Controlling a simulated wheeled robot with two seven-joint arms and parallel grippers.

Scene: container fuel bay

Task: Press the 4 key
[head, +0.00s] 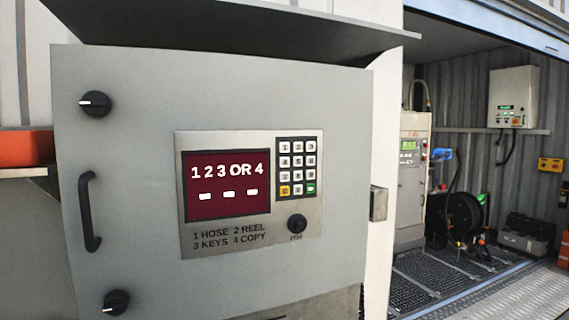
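The keypad (297,168) is a black block of small pale keys at the right of a metal panel on a grey cabinet door. The digits are too small to read; the left key of the second row (284,161) sits where a 4 key usually is. The bottom row has a yellow key at left and a green one at right. The dark red screen (226,185) beside it reads "1 2 3 OR 4" above three white marks. Printed text below lists "1 HOSE 2 REEL 3 KEYS 4 COPY". Neither of my grippers is in view.
A black round knob (297,224) sits below the keypad. The door has a black handle (90,211) and two latches at left. A grey hood (230,32) juts out above. At right, an open bay holds a pump (412,180) and hose reel (468,215).

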